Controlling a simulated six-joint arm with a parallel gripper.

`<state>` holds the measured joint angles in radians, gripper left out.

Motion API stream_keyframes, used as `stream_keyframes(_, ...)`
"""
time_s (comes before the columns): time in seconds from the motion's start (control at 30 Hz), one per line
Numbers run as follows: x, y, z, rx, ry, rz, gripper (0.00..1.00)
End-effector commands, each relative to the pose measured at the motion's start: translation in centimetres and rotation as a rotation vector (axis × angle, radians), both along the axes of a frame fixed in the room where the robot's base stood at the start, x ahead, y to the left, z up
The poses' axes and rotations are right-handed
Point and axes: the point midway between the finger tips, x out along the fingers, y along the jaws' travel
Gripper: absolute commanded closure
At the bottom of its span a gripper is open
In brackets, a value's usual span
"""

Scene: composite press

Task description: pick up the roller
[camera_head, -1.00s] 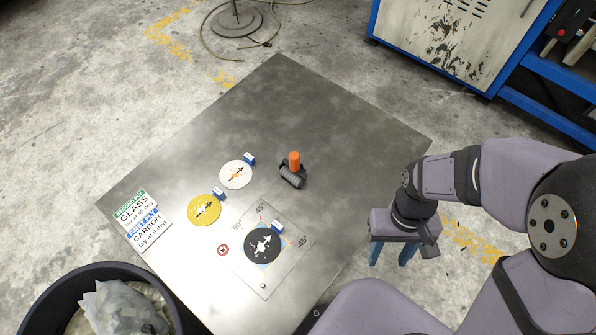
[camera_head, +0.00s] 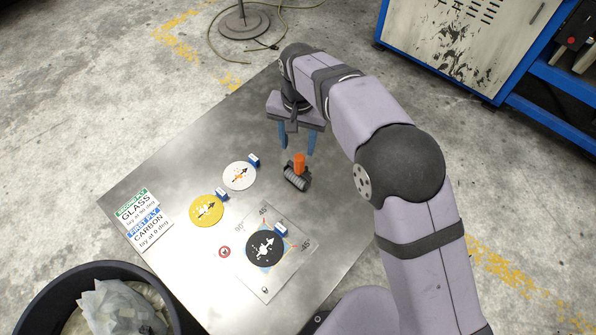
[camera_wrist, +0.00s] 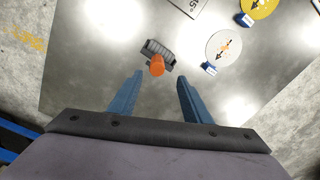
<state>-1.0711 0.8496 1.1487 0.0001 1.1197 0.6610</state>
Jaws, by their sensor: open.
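The roller (camera_head: 296,177) has a ribbed dark grey drum and an upright orange handle (camera_head: 299,162). It stands on the metal table, right of the white disc. My gripper (camera_head: 296,152) is open and empty, with its blue fingers pointing down above and just behind the roller in the head view. In the wrist view the roller (camera_wrist: 159,49) lies ahead of and between the open blue fingers (camera_wrist: 161,88), its orange handle (camera_wrist: 157,66) toward me. The fingers do not appear to touch it.
A label card (camera_head: 144,219) lies at the left edge. A black bin (camera_head: 40,300) stands below left.

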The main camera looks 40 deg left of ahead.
Motion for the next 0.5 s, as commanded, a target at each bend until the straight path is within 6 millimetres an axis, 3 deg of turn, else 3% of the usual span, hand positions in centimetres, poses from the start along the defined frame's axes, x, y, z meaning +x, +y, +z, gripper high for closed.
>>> stream_keyframes(0.2, -0.3, -0.6, 0.0, -0.022, 0.013, -0.132, 0.56)
stream_keyframes(0.5, -0.3, -0.6, -1.0, -0.022, 0.014, -0.143, 0.56)
